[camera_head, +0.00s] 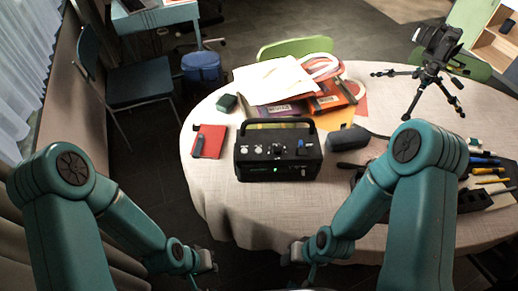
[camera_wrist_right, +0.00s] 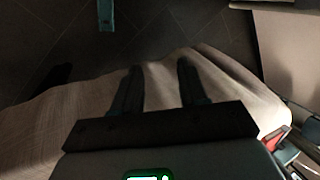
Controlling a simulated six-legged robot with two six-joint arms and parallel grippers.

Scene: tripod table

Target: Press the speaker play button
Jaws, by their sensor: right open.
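The speaker (camera_head: 278,160) is a black box with a carry handle, standing upright near the front middle of the round table. Its top carries small pale knobs or buttons and a blue piece (camera_head: 302,150); which one is play I cannot tell. A small green light (camera_head: 276,171) glows on its front. My right gripper (camera_head: 293,256) is low at the table's front edge, below the speaker and apart from it. In the right wrist view its two dark fingers (camera_wrist_right: 158,70) are spread with nothing between them. My left gripper (camera_head: 209,263) is low at the front left, apart from the speaker; its jaws are too small to read.
Left of the speaker lies a red notebook (camera_head: 209,141); right of it is a dark grey case (camera_head: 347,138). Books and papers (camera_head: 275,80) lie behind. A camera on a tripod (camera_head: 432,75) stands at back right. Bare tablecloth (camera_head: 235,208) lies in front of the speaker.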

